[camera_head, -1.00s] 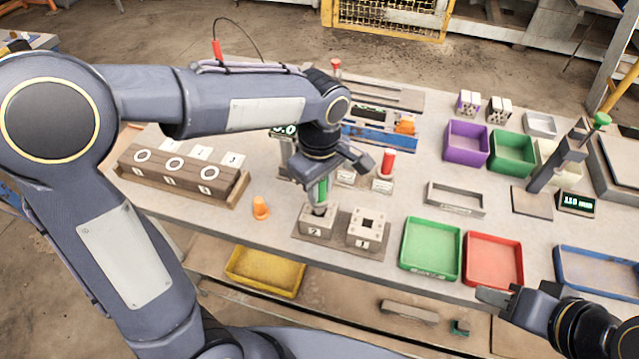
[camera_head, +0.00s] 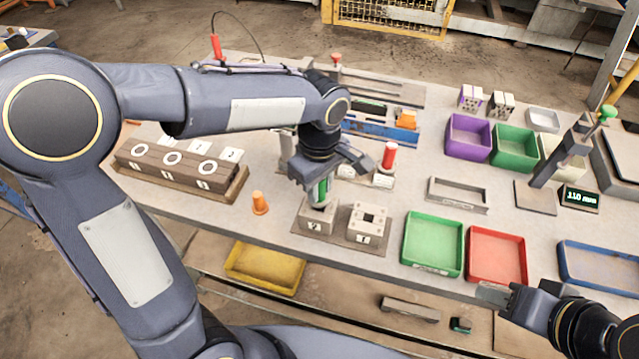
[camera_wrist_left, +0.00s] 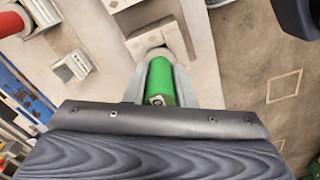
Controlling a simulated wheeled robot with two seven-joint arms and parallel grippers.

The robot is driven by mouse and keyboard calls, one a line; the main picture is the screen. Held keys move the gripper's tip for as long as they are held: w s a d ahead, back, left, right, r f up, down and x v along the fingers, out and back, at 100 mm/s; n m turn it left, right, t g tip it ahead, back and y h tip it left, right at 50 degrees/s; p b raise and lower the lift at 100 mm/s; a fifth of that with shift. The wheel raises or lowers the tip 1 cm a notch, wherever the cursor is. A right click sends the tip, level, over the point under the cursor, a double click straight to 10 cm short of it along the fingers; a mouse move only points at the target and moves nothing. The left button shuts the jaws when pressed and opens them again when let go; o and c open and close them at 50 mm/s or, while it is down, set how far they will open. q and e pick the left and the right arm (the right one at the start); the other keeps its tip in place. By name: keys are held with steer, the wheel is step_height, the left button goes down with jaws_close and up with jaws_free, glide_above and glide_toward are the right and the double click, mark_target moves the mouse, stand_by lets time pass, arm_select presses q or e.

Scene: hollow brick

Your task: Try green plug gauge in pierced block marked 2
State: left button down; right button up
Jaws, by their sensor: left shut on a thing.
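The green plug gauge (camera_head: 320,190) is upright in my left gripper (camera_head: 319,198), which is shut on its green handle. It stands over the pierced block marked 2 (camera_head: 316,225). Its lower end meets the top of that block in the head view; I cannot tell how deep it sits in the hole. The left wrist view shows the green handle (camera_wrist_left: 161,82) between the fingers, with the block (camera_wrist_left: 146,40) just beyond. The pierced block marked 1 (camera_head: 369,223) is to the right, its square hole empty. My right gripper (camera_head: 492,294) is low at the right, empty.
A red-handled gauge (camera_head: 388,157) stands behind the blocks. Green (camera_head: 431,245) and red (camera_head: 496,258) trays lie to the right. The bench's front edge is close to the blocks.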

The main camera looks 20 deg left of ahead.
arm_select(q)
steer(key=shift+f+b, duration=0.55)
steer(key=shift+f, duration=0.25)
steer(key=shift+r, duration=0.1)
stand_by(1.0)
steer(key=shift+r+p, duration=3.65)
steer(key=shift+r, duration=0.8)
